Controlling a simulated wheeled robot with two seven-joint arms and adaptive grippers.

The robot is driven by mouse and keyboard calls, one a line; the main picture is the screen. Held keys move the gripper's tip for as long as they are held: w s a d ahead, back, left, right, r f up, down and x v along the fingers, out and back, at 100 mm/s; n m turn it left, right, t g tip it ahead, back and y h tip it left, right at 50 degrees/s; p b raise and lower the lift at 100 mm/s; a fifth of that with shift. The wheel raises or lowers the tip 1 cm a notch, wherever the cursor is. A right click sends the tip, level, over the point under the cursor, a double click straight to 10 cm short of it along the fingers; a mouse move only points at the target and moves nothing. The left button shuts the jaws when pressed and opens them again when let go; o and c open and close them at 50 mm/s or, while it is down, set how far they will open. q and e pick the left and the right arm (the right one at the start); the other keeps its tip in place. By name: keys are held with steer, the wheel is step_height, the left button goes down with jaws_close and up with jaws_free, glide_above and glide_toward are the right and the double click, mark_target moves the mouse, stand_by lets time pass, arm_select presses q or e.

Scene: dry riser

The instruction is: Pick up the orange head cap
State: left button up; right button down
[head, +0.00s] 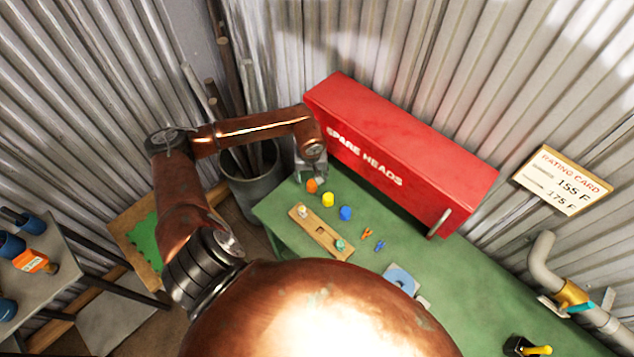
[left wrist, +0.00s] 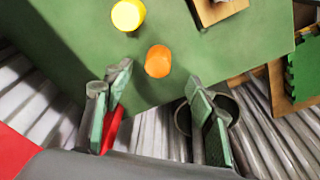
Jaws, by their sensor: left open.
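The orange head cap (head: 312,186) stands on the green bench top (head: 375,215) near its far left corner. My left gripper (head: 309,172) hangs just behind it, beside the left end of the red box. In the left wrist view the orange cap (left wrist: 158,61) lies just beyond the fingertips, roughly midway between them. The left gripper (left wrist: 156,86) is open with nothing between its fingers. It is apart from the cap. My right gripper is not in view.
A yellow cap (head: 328,199) and a blue cap (head: 346,213) stand beside the orange one. A wooden strip (head: 321,234) lies in front. The red SPARE HEADS box (head: 400,150) stands close behind. A grey bin (head: 252,180) with poles stands off the bench's left end.

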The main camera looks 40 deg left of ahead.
mark_target(312, 183)
arm_select(q)
steer(key=shift+s+d+f, duration=0.1)
steer(key=shift+f, duration=0.3)
steer(key=shift+w+f, duration=0.35)
steer(key=shift+f, duration=0.55)
steer(key=f, duration=0.2)
steer(key=f+p, duration=0.1)
steer(key=shift+w+a+f, duration=0.1)
steer(key=shift+w+a, duration=0.15)
steer(key=shift+a, duration=0.1)
steer(key=shift+w+f, duration=0.1)
steer(key=shift+f, duration=0.15)
steer(key=c, duration=0.8)
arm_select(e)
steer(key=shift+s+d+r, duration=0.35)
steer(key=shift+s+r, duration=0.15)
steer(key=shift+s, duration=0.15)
